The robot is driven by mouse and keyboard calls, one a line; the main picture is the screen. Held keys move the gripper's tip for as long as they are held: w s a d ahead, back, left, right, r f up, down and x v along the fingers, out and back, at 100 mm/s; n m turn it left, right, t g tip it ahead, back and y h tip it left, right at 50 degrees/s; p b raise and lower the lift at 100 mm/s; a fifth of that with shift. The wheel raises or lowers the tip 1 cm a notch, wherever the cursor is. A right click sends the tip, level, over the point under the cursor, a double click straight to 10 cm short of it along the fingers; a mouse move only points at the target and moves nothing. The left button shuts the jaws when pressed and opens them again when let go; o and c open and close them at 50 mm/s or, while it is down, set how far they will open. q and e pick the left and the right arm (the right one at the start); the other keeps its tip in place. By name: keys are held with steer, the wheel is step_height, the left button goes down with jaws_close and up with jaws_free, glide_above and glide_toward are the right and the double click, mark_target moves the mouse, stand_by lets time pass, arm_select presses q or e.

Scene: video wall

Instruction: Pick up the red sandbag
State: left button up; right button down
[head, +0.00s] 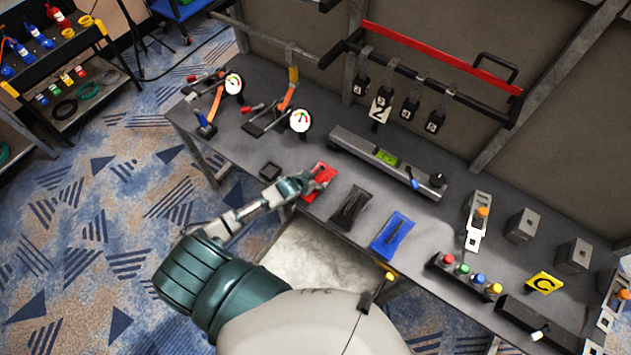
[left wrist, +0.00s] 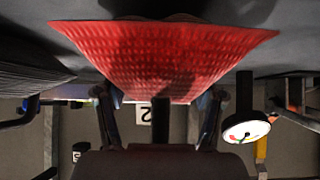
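The red sandbag (head: 318,184) lies on the grey workbench, near its front edge. My left gripper (head: 305,183) is right at the bag and covers part of its left side. In the left wrist view the red sandbag (left wrist: 165,55) fills the top middle, with a woven surface. The fingers of my left gripper (left wrist: 160,108) stand apart below it, with the bag's narrow end between them. The gripper looks open; contact with the bag is hard to tell. My right gripper is not in view.
A black sandbag (head: 351,208) and a blue sandbag (head: 392,235) lie to the right of the red one. A long grey bar device (head: 385,163) lies behind. Gauges (head: 299,120) stand further back.

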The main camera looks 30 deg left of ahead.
arm_select(q)
jaws_close()
steer(key=shift+w+r, duration=0.15)
steer(key=shift+r, duration=0.1)
